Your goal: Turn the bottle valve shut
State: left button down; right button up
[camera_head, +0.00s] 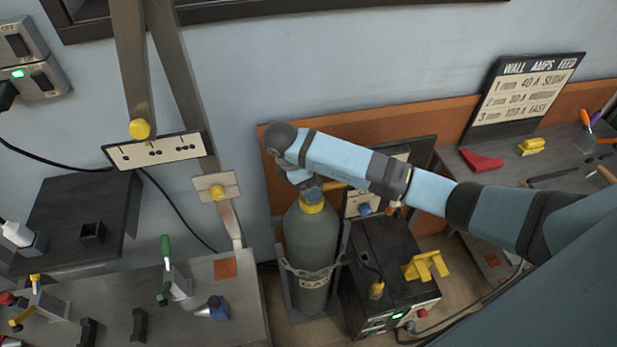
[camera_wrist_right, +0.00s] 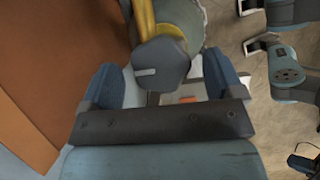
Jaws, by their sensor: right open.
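The gas bottle (camera_head: 312,245) is a grey-green cylinder with a yellow collar (camera_head: 312,204), standing upright in a metal holder against the wall. Its valve knob (camera_wrist_right: 162,62) is dark grey and many-sided, with a short white mark on its face. My right arm reaches in from the right, and its gripper (camera_head: 309,187) points down at the bottle's top, hiding most of the valve there. In the wrist view the right gripper (camera_wrist_right: 160,84) is open, with one blue finger on each side of the knob. Gaps show between fingers and knob. My left gripper is not in view.
A dark welding machine (camera_head: 390,275) with a yellow bracket (camera_head: 427,265) stands close to the bottle's right. A workbench (camera_head: 110,300) with clamps is at the left. An orange-brown board (camera_head: 445,122) runs along the wall behind. A second bench (camera_head: 560,165) holds tools.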

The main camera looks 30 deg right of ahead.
jog(key=p+v, duration=0.4)
jog(key=v, duration=0.9)
jog(key=shift+r+p, duration=0.4)
jog(key=shift+a, duration=0.1)
